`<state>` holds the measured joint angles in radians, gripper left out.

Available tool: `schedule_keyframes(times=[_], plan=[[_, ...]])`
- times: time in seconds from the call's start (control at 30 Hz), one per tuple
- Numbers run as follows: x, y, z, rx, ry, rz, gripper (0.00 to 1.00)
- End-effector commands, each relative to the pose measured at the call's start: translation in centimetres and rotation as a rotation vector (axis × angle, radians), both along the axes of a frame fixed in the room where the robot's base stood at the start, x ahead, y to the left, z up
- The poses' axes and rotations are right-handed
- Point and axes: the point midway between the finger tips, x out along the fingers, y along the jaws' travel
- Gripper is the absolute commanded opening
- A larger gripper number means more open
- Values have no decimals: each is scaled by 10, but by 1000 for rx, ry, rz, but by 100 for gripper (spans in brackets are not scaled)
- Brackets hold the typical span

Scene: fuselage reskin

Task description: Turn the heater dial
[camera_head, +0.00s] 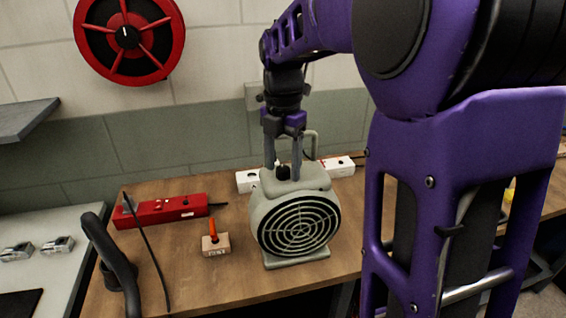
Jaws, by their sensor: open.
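The heater (297,222) is a pale grey-green unit with a round front grille, standing upright on the wooden bench. Its dark dial (282,173) sits on top, towards the left. My gripper (283,170) points straight down from above with its fingers on either side of the dial. The fingers are open. I cannot tell whether they touch the dial. The heater's carry handle rises behind the fingers and is partly hidden by them.
A red power strip (161,211) lies at the left of the bench (185,270), and a white strip (338,166) lies behind the heater. A small block with an orange piece (215,243) stands left of the heater. A red wall reel (129,38) hangs above.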

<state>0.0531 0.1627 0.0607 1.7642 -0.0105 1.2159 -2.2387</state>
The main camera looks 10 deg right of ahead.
Motion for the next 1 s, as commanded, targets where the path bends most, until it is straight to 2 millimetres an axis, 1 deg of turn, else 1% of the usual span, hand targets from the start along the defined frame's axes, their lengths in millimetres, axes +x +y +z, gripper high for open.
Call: schedule_keyframes(times=[0.17, 0.27, 0.37, 0.7, 0.83, 1.0], plan=[[0, 0, 6, 0, -2, -1, 66], [1, 0, 19, 0, -5, -1, 66], [1, 0, 40, 0, -6, -1, 66], [1, 0, 123, 0, -5, -1, 66], [1, 0, 149, 0, -4, 0, 66], [1, 0, 167, 0, -1, 0, 66]])
